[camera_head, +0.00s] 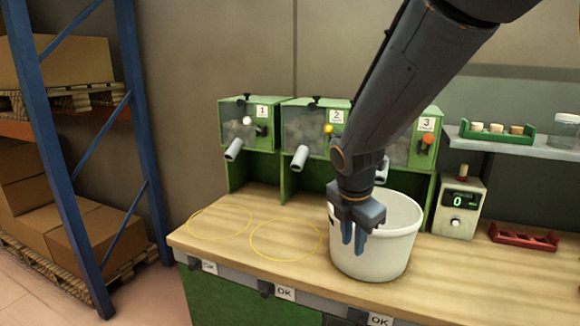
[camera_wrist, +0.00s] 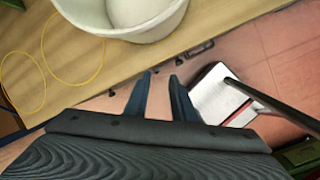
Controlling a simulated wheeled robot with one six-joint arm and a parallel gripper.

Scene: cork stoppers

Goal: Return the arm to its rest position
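My arm reaches down from the top right in the head view. My gripper (camera_head: 353,236) hangs in front of the white bucket (camera_head: 385,258), at the near side of its rim, and hides part of it. In the wrist view my gripper (camera_wrist: 161,82) shows two blue-grey fingers set apart with nothing between them. The white bucket (camera_wrist: 165,25) is at the top of that view, beyond the fingertips. The bucket stands on the wooden bench top. Its inside is pale in the wrist view, and I cannot tell if anything lies in it.
Green dispensers numbered 1, 2 (camera_head: 312,128) and 3 stand behind the bench (camera_head: 260,205). A counter box (camera_head: 459,205) reading 0 and a red tray (camera_head: 523,238) are at right. A shelf above holds a green cork tray (camera_head: 497,134). A blue rack post (camera_head: 62,150) stands left.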

